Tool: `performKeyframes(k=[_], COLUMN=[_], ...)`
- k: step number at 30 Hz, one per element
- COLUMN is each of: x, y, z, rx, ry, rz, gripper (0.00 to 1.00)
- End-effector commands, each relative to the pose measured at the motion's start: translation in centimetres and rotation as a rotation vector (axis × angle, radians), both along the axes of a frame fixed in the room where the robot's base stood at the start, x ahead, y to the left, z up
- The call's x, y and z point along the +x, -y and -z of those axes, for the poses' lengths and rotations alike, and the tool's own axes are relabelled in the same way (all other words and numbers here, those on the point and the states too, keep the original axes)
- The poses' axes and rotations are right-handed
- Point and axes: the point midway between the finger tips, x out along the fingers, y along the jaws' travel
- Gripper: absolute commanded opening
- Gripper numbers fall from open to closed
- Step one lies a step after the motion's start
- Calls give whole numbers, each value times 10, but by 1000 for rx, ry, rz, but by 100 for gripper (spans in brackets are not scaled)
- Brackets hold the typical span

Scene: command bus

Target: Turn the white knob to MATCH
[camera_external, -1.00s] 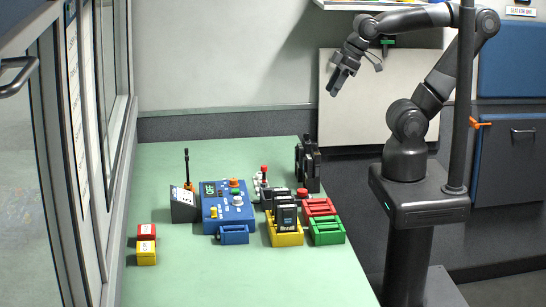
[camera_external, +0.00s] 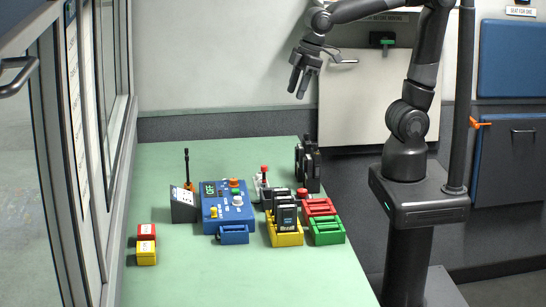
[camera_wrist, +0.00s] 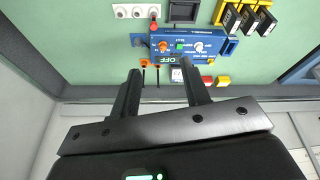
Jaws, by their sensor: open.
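The white knob (camera_external: 238,201) sits on the right part of the top of a blue control box (camera_external: 224,216) on the green table. It also shows in the wrist view (camera_wrist: 199,47), near the right end of the blue box (camera_wrist: 186,34). The knob's pointer direction is too small to read. My gripper (camera_external: 298,90) is high above the table's far end, behind and to the right of the box, fingers pointing down. In the wrist view, my gripper (camera_wrist: 160,70) has its two fingers spread, with nothing between them. It is well apart from the knob.
The box also carries an orange button (camera_external: 234,183), a green button (camera_wrist: 180,47) and a lit display. Yellow (camera_external: 286,240), red and green bins stand right. The table's front (camera_external: 220,280) is clear.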

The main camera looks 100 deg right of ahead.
Motion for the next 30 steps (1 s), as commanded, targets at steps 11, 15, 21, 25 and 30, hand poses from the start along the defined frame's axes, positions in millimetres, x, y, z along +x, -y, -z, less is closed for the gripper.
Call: performKeyframes(k=[11,15,21,25,30], x=[100,132,168,182,189], y=[-60,-86,-121,-138,-146], z=[42,68,110,131,144], rx=[-56,-74,-95,-104,-108], ry=[-142,-192,-256,-283,-299], rz=[-228,-313,-422,-471,-497], gripper=[42,42,42,42,42])
